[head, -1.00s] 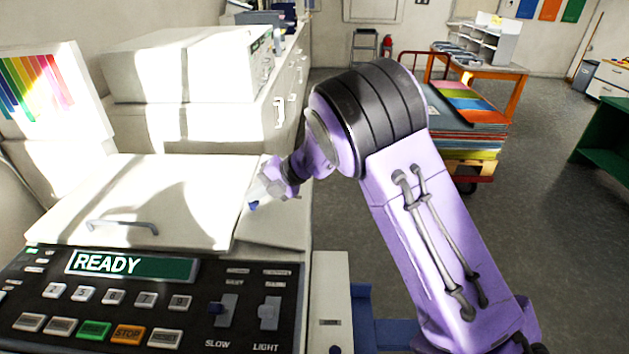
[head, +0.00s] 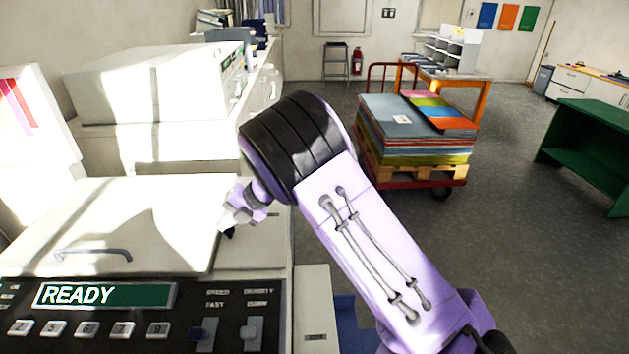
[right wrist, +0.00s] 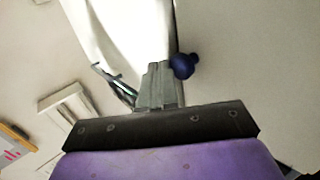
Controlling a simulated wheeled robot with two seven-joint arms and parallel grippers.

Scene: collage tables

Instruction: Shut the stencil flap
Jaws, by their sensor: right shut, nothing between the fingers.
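The printing machine shows a white lid (head: 135,225) with a grey bar handle (head: 92,254), lying flat or nearly so. To its right is a pale panel (head: 262,256). I cannot tell for sure which part is the stencil flap. A dark blue knob (head: 228,232) shows by my right gripper (head: 236,215) at the lid's right edge. In the right wrist view the knob (right wrist: 184,66) is just right of the closed grey fingertips (right wrist: 158,68), on or against a pale surface; contact is unclear. The right gripper is shut and empty. My left gripper is out of view.
The control panel (head: 180,318) reads READY and has keys and two sliders. A white cabinet unit (head: 150,80) stands behind the machine. A cart with stacked coloured paper (head: 415,125) and a green table (head: 590,140) stand to the right, with open floor between.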

